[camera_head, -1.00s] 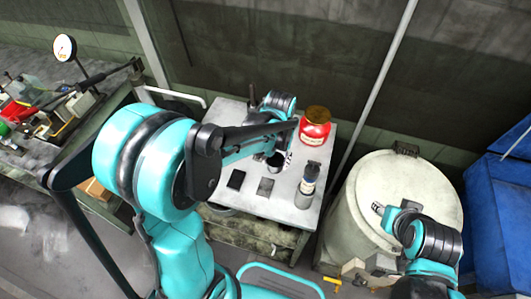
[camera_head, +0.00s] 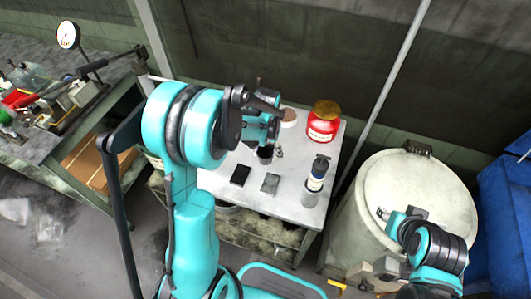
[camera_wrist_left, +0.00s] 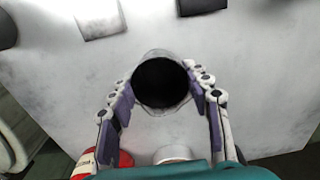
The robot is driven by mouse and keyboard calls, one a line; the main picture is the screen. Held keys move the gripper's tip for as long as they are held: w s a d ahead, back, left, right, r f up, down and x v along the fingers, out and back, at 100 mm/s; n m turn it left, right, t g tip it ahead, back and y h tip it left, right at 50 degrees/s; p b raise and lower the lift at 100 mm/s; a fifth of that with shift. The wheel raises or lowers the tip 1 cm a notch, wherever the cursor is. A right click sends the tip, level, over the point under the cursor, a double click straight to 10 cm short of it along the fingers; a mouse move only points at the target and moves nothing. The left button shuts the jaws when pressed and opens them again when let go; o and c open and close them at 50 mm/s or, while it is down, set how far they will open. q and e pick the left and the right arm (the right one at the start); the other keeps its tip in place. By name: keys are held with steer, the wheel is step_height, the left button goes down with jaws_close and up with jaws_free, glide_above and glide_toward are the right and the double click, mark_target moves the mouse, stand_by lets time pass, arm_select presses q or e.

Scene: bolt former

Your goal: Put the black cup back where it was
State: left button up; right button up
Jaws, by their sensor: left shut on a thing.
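The black cup (camera_head: 265,154) is between the fingers of my left gripper (camera_head: 271,150), over the white-topped table (camera_head: 290,205). In the left wrist view the cup (camera_wrist_left: 162,82) shows its dark round opening and pale rim, with a finger of the left gripper (camera_wrist_left: 165,90) on each side. The gripper is shut on it. I cannot tell whether the cup's base touches the table. My right gripper (camera_head: 383,213) is over the pale drum's lid, away from the cup; its jaws are too small to read.
A black pad (camera_head: 240,174) and a grey pad (camera_head: 270,184) lie in front of the cup. A bottle (camera_head: 316,180) stands at the right. A red jar (camera_head: 323,122) and a pale round object (camera_head: 289,117) are behind. The pale drum (camera_head: 405,195) is beside the table.

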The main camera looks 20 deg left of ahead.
arm_select(q)
steer(key=shift+f, duration=0.1)
steer(key=o, duration=1.1)
steer(key=shift+o, duration=0.2)
